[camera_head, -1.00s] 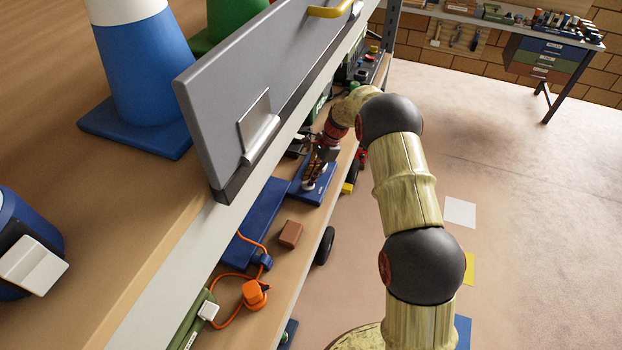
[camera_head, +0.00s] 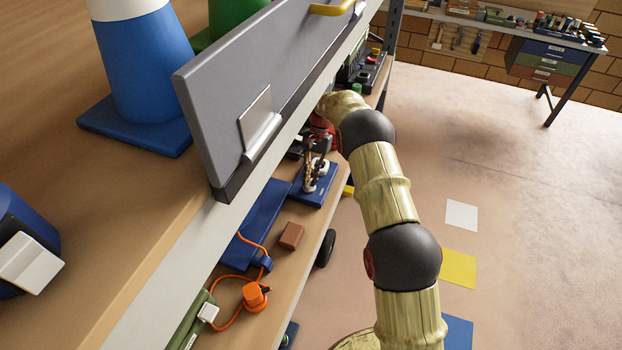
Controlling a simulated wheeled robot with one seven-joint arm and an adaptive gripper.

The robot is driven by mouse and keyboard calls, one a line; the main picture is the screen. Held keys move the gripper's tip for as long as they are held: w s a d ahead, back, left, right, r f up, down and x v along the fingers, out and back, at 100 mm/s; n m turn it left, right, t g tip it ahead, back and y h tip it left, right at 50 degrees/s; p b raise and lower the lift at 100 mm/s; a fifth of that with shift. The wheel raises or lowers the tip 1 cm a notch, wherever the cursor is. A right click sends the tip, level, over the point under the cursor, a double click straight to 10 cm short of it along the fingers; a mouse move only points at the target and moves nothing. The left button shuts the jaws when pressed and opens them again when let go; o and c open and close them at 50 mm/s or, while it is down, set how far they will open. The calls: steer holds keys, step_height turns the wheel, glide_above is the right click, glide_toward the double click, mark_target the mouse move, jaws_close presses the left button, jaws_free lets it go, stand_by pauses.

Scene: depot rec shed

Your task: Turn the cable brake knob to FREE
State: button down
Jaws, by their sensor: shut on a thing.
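The cable brake unit is a small blue base plate (camera_head: 322,196) on the lower shelf, under the overhang of the upper level. My gripper (camera_head: 316,187) reaches down onto this plate from the far side, with its pale fingertips low over it. It is shut on the knob, which is mostly hidden between the fingers. The knob's pointer and the FREE mark are too small to read from here.
A grey panel (camera_head: 265,90) stands on the upper wooden surface, close above my gripper.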

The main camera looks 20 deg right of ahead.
steer(key=shift+w+r+n, duration=0.1)
steer(key=shift+n, duration=0.2)
stand_by(0.4)
steer(key=c, duration=2)
jaws_free()
steer(key=shift+o, duration=0.8)
steer(key=v, duration=1.1)
steer(key=shift+w+r, duration=0.15)
steer(key=shift+r, duration=0.25)
